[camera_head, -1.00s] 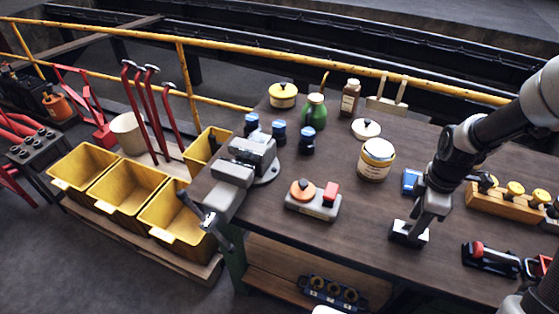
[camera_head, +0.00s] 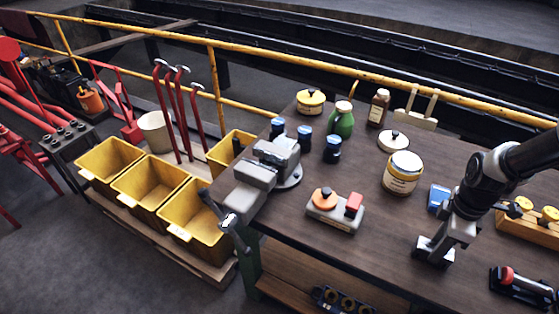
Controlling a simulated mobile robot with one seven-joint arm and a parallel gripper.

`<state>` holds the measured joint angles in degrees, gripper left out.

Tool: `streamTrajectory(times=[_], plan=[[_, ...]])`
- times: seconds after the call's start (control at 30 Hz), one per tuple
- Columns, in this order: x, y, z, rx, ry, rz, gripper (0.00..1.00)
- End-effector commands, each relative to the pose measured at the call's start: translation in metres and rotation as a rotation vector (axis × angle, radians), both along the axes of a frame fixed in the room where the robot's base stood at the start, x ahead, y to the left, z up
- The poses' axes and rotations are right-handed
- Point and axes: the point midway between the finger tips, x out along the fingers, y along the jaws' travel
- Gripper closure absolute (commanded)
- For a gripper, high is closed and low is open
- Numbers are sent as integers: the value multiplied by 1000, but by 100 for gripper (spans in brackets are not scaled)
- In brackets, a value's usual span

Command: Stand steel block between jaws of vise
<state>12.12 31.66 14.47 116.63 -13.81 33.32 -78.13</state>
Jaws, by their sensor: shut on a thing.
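The vise (camera_head: 268,170) is grey and sits at the left end of the workbench. Its handle hangs over the bench's front left edge. The gap between its jaws is too small to judge. My gripper (camera_head: 436,246) points down over the right front part of the bench. It is shut on a small, bright metal piece, apparently the steel block (camera_head: 431,251). The fingers partly cover the block, and I cannot tell if it touches the bench. The vise is well to the left of my gripper.
A grey fixture (camera_head: 336,212) with orange and red parts stands between vise and gripper. A cream jar (camera_head: 402,173), a blue box (camera_head: 438,198) and a green bottle (camera_head: 341,121) stand behind. Dark blue-capped jars (camera_head: 332,149) crowd the vise's back. Yellow bins (camera_head: 150,190) stand left.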

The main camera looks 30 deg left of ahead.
Motion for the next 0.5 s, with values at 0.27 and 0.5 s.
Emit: streamTrajectory(times=[0.27,0.5], plan=[[1,0,11,0,-4,0,100],[2,0,24,0,-4,-1,100]])
